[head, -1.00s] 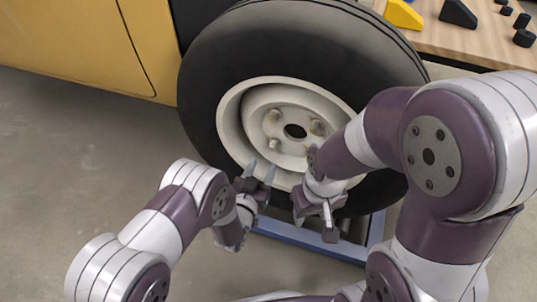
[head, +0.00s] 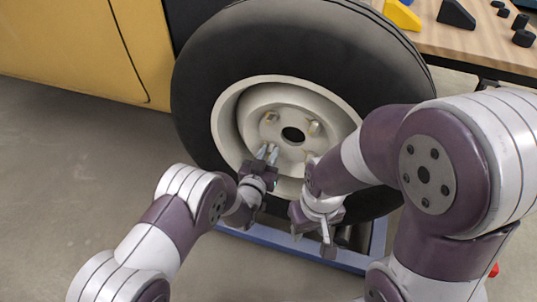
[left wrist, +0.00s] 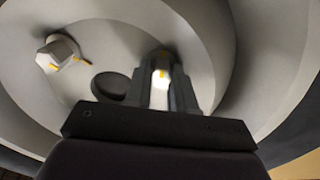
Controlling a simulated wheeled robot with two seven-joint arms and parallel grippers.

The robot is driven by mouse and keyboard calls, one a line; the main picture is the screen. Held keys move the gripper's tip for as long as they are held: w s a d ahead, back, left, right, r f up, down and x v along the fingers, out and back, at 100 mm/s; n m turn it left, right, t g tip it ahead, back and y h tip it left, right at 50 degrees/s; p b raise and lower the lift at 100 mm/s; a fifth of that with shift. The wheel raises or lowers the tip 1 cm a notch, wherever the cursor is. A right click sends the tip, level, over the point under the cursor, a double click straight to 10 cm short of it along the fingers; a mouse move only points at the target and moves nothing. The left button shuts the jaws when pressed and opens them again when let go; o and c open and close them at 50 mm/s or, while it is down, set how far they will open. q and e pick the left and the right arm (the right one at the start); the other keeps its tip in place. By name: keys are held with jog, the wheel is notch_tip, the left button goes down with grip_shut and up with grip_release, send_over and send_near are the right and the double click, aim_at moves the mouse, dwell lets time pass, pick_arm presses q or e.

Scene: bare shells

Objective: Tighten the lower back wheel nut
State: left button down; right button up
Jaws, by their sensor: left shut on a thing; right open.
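The wheel (head: 200,100) stands upright, with a black tyre and a cream rim around a dark centre hole. Its upper left nut (head: 271,118) and upper right nut (head: 314,128) show yellow marks. My left gripper (head: 268,153) is shut on the lower left nut, which shows between the fingers in the left wrist view (left wrist: 160,88) with a yellow mark. Another nut (left wrist: 58,52) stands free beside the centre hole there. My right gripper (head: 313,237) is open and empty, low in front of the tyre. My right arm covers the rim's lower right.
A yellow body panel (head: 70,45) is at the left. A blue frame (head: 280,242) lies on the floor below the wheel. A wooden table (head: 455,38) with yellow and black blocks is at the upper right. The floor at the left is clear.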

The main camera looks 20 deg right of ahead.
pick_arm(q)
jog(key=shift+m, duration=0.3)
jog(key=m+p, duration=0.2)
jog(key=m, duration=0.2)
jog(key=shift+r+m, duration=0.1)
jog(key=shift+m, duration=0.2)
jog(key=m+p, duration=0.2)
jog(key=m, duration=0.4)
jog(key=shift+d, duration=0.1)
jog(key=shift+s+f+m+p, duration=0.15)
jog(key=shift+m+p, duration=0.5)
jog(key=shift+m, duration=2.65)
jog(key=shift+w+f+m+p, duration=0.15)
jog(key=shift+m+p, duration=0.45)
jog(key=shift+m, duration=2.7)
jog(key=shift+s, duration=0.1)
